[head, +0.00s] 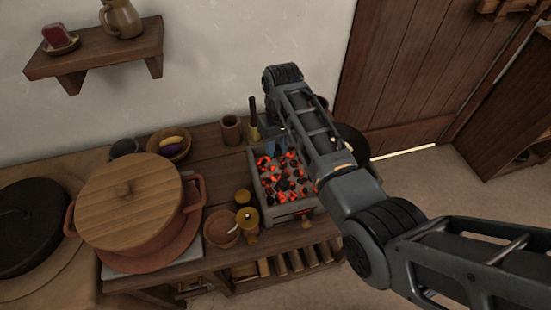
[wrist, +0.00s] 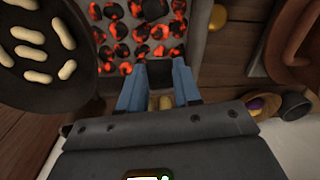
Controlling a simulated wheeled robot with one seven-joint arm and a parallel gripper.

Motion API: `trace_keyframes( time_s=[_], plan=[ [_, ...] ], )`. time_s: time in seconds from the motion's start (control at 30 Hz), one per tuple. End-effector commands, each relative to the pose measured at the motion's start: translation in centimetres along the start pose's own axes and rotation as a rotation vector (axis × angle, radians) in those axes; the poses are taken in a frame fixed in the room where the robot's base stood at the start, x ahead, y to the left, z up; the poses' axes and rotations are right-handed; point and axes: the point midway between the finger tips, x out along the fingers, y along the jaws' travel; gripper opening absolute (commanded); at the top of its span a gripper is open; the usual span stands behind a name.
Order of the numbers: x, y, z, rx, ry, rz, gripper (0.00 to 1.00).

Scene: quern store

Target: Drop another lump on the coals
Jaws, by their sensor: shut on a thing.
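The brazier (head: 305,207) is a square box full of glowing red and black coals (head: 283,170). The coals (wrist: 140,30) fill the top of the wrist view. My gripper (head: 270,143) is at the back edge of the brazier in the head view. In the wrist view my gripper (wrist: 159,82) has its blue fingers shut on a dark, blocky lump (wrist: 160,70), just short of the coals in the picture. The lump cannot be made out in the head view. My arm hides the brazier's right side there.
A big lidded pot (head: 130,200) stands left of the brazier. Small bowls and jars, such as a clay bowl (head: 220,228), stand close by. A dark pan (wrist: 45,55) with several pale oblong pieces lies beside the brazier. A wooden cup (head: 231,130) stands behind.

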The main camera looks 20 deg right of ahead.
Motion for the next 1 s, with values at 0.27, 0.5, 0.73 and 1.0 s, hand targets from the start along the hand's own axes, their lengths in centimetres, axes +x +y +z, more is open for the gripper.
trace_keyframes(
  time_s=[0.27,0.5,0.73,1.0],
  plan=[
    [-0.04,0.01,-0.19,-0.001,0.000,0.000,0.00],
    [-0.05,0.01,-0.19,-0.001,0.000,0.000,0.00],
    [-0.03,-0.11,-0.14,-0.001,0.000,0.000,0.00],
    [-0.04,-0.11,-0.15,-0.001,0.000,0.000,0.57]
  ],
)
